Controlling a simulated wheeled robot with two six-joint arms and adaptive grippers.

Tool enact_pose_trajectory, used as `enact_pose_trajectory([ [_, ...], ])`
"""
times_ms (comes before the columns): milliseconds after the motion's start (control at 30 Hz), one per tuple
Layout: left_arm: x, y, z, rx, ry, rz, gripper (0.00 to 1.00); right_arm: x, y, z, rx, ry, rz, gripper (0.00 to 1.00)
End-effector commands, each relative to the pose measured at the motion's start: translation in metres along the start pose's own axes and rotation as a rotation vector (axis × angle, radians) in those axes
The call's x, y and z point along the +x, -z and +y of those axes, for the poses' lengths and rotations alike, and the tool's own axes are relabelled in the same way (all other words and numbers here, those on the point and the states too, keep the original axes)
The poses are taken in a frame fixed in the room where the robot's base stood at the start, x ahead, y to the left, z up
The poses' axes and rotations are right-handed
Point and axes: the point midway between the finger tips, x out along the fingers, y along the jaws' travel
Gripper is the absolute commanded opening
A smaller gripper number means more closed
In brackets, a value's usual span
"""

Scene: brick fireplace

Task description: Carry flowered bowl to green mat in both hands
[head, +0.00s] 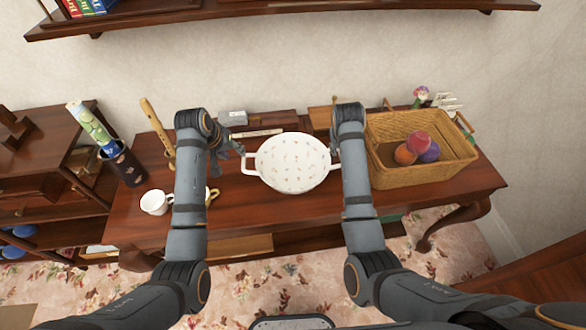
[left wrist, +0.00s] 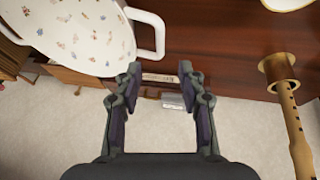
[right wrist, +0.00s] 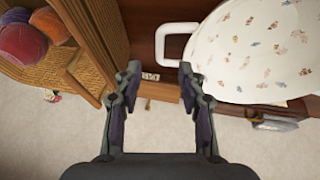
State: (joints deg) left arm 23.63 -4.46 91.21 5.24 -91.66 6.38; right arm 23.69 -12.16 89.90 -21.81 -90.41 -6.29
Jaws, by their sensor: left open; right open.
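The flowered bowl (head: 292,163) is white with small printed flowers and a loop handle on each side. It is at the middle of the dark wooden table (head: 270,224), between my arms. My left gripper (head: 235,146) is open and empty near the left handle; in the left wrist view the handle (left wrist: 158,38) lies just beyond the fingertips (left wrist: 158,72). My right gripper is mostly hidden behind its arm in the head view. In the right wrist view it (right wrist: 159,70) is open, with the other handle (right wrist: 163,45) just beyond its fingertips.
A wicker basket (head: 425,172) with yarn balls stands close right of my right arm. A white cup (head: 155,203), a yellowish cup (head: 211,196) and a wooden flute (head: 158,133) are at the left. A dark pot (head: 125,165) stands at the table's left end.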

Motion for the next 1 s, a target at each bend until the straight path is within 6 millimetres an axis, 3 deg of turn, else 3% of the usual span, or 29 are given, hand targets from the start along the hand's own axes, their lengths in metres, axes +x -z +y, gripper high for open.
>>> enact_pose_trajectory([
  [233,0.011,-0.001,-0.001,0.0,0.001,-0.002,0.4,0.012,-0.001,0.0,-0.001,-0.001,-0.001,0.4],
  [700,0.091,0.0,-0.001,0.001,0.001,-0.001,0.4,0.091,0.0,0.001,0.0,0.0,-0.001,0.4],
  [1000,0.105,0.0,-0.001,0.001,0.001,0.001,0.4,0.105,0.0,0.0,0.002,0.001,0.001,0.4],
])
